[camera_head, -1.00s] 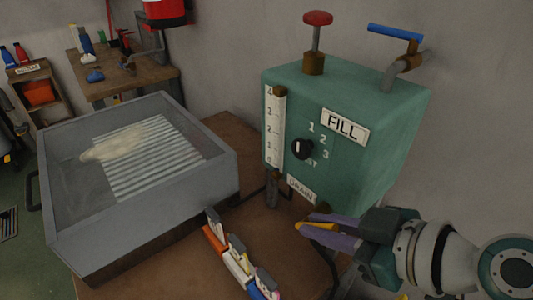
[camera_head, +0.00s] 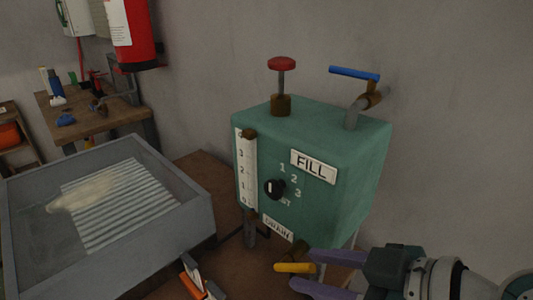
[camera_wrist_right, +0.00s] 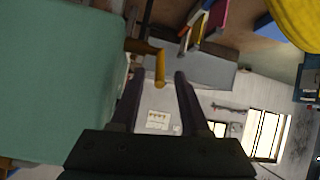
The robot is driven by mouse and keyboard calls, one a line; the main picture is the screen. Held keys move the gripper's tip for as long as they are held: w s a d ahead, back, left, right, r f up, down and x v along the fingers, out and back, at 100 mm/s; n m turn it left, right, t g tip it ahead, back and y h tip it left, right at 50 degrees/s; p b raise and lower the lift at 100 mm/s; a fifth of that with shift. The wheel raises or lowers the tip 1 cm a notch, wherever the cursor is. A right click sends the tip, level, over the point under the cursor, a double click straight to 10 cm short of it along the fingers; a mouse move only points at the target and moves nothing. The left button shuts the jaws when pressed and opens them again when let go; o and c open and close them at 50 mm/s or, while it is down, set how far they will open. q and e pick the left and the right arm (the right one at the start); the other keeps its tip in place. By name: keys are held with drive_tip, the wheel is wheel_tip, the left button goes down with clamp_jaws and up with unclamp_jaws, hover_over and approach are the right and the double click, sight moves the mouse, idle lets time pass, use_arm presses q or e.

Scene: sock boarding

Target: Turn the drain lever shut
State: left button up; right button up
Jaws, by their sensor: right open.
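The drain lever is a short yellow handle (camera_head: 293,268) on a brass fitting, low on the green tank (camera_head: 345,195) beside the DRAIN label (camera_head: 278,229). My right gripper (camera_head: 303,269) is open, its two purple fingers reaching in from the right, one above and one below the handle. In the right wrist view the bent lever (camera_wrist_right: 160,68) has its yellow end between the tips of the open right gripper (camera_wrist_right: 159,76). Whether a finger touches it I cannot tell. My left gripper is not in view.
A grey tray (camera_head: 185,225) with a ribbed board stands left of the tank. The tank carries a red knob (camera_head: 282,63), a blue lever (camera_head: 354,73), a black dial (camera_head: 274,189) and a level gauge (camera_head: 247,175).

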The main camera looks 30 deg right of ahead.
drive_tip(key=v, duration=0.6)
drive_tip(key=shift+s+r, duration=0.15)
drive_tip(key=shift+s, duration=0.05)
drive_tip(key=shift+d, duration=0.1)
drive_tip(key=shift+c, duration=0.3)
